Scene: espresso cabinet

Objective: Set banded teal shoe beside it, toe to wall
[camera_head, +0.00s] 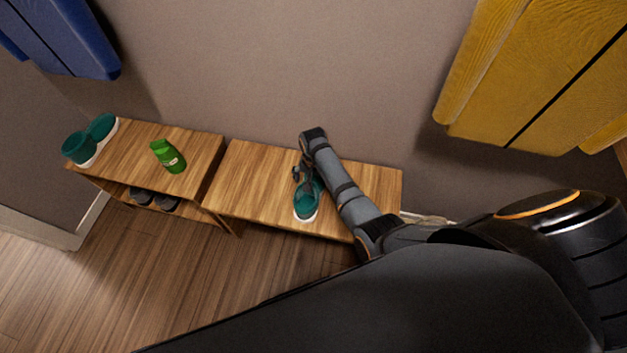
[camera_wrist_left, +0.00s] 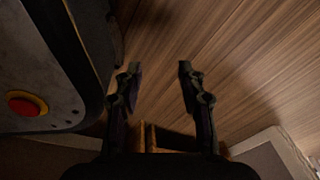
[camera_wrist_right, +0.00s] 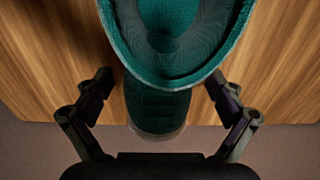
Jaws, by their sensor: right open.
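A teal shoe (camera_head: 308,203) with a pale sole rests on the right wooden bench, one end towards the bench's front edge. My right gripper (camera_head: 305,172) is over its wall-side part. In the right wrist view the teal shoe (camera_wrist_right: 160,95) lies between the open fingers (camera_wrist_right: 160,92), with gaps on both sides. Other teal footwear (camera_head: 90,140) with a white sole stands at the far left end of the left bench. I cannot make out a band on either. My left gripper shows only in its wrist view (camera_wrist_left: 158,72), open and empty above the floor.
The left bench (camera_head: 198,165) carries a green bottle (camera_head: 168,156), with dark shoes (camera_head: 153,199) on its shelf below. The right bench (camera_head: 245,180) is bare left of the shoe. A blue padded panel (camera_head: 65,45) and a yellow one (camera_head: 530,80) hang on the wall.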

